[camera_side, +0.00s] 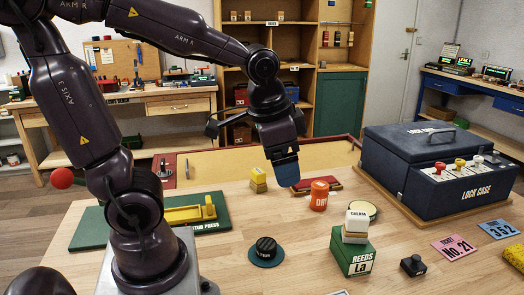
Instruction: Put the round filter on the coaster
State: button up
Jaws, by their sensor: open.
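My gripper (286,170) points down above the middle of the table, with blue at its tip. It looks empty, close to the red flat block and the yellow block.
A green reeds box (353,258) carries a white block (355,225). A lock case (440,190) fills the right back. A green press board (95,232) lies left.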

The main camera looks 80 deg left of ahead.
jog(key=s+d+r+n+t+h, duration=0.1)
jog(key=s+d+r+t, duration=0.1)
jog(key=s+d+r, duration=0.1)
jog(key=shift+s+d+r+n+t, duration=0.15)
jog(key=shift+s+r+n+t, duration=0.2)
jog(key=shift+s, duration=0.45)
